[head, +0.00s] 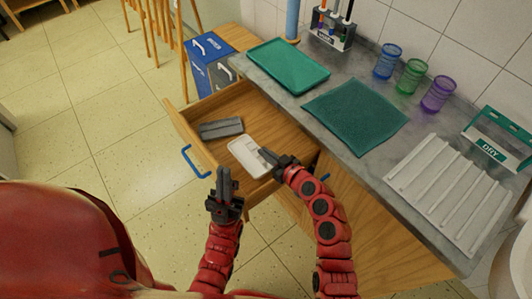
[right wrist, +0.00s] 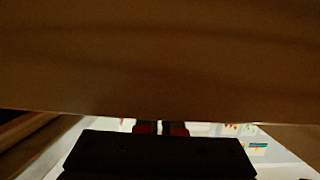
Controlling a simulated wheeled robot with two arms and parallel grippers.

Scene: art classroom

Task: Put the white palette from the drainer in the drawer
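The white palette (head: 243,151) is in the open wooden drawer (head: 264,110), to the right of a grey box-like item. It looks flat, but contact with the drawer floor cannot be judged. My right gripper (head: 267,156) is inside the drawer at the palette's right side, with its dark fingers overlapping the palette. Whether they grip it is not clear. The right wrist view is mostly filled by a dark wooden surface and does not show the palette clearly. My left gripper (head: 224,182) is in front of the drawer, apart from the palette; its finger gap is unclear.
The white ribbed drainer (head: 455,195) on the grey counter (head: 362,170) is empty, beside a DRY sign (head: 499,139). A grey item (head: 222,128) lies in the drawer. A green tray (head: 288,65), a teal mat (head: 356,115) and coloured cups (head: 411,77) are on the counter. The drawer has a blue handle (head: 193,163).

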